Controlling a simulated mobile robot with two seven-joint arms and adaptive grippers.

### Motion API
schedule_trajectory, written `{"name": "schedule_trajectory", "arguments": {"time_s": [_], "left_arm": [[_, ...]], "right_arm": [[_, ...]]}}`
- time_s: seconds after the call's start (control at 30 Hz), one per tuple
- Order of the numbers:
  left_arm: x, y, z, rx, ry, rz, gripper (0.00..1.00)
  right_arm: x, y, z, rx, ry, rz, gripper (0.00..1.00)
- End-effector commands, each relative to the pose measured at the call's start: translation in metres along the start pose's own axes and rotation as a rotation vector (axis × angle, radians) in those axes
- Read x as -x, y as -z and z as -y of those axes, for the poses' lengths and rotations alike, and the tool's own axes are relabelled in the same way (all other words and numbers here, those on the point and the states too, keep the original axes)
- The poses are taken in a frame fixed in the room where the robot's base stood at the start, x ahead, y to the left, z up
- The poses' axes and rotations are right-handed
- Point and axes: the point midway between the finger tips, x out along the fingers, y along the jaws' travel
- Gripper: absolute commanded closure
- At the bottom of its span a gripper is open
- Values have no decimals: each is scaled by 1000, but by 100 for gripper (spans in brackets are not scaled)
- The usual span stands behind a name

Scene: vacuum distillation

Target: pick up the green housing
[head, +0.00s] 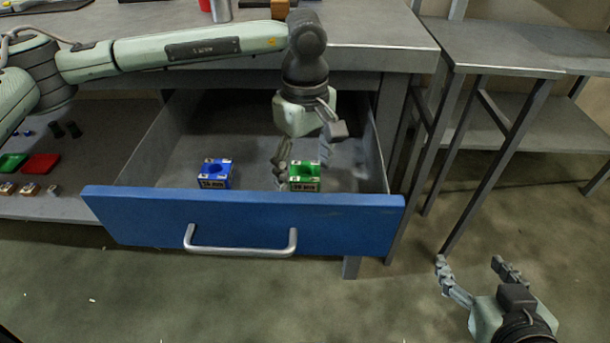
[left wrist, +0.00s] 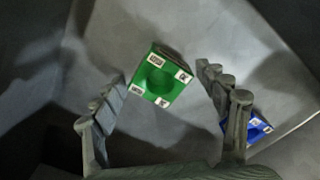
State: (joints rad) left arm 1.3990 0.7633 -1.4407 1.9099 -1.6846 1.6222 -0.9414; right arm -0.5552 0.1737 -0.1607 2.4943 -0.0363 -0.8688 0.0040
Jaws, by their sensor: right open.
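The green housing (head: 304,177) is a small block with a round recess and white labels, lying in the open drawer (head: 145,215) near its front right. My left gripper (head: 303,160) reaches down into the drawer just behind and above the green housing, its fingers open. In the left wrist view the green housing (left wrist: 160,76) lies just beyond the spread fingertips (left wrist: 160,85), roughly between their lines, with no contact visible. A similar blue housing (head: 215,173) sits to the left in the drawer. My right gripper (head: 474,268) is open and empty above the floor at lower right.
The drawer has a blue front and a metal handle (head: 241,252). The grey workbench top (head: 380,45) overhangs the drawer's back. A lower shelf at left holds a red tray (head: 40,164) and small parts. A metal side table (head: 500,50) stands at right.

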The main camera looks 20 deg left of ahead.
Motion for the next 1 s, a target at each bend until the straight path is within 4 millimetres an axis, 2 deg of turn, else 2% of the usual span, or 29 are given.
{"name": "schedule_trajectory", "arguments": {"time_s": [0.07, 0.47, 0.77, 1.0], "left_arm": [[0, 0, 0, 1, 0, 0, 40], [0, 0, 0, 1, 0, 0, 89], [7, 0, -1, 1, -3, 1, 89], [52, 0, -1, 1, -6, 0, 89]], "right_arm": [[0, 0, 0, 0, 0, 0, 31], [0, 0, 0, 0, 0, 1, 31], [0, 0, 0, 0, 0, 4, 31], [1, -8, -3, 1, -6, 44, 31]]}}
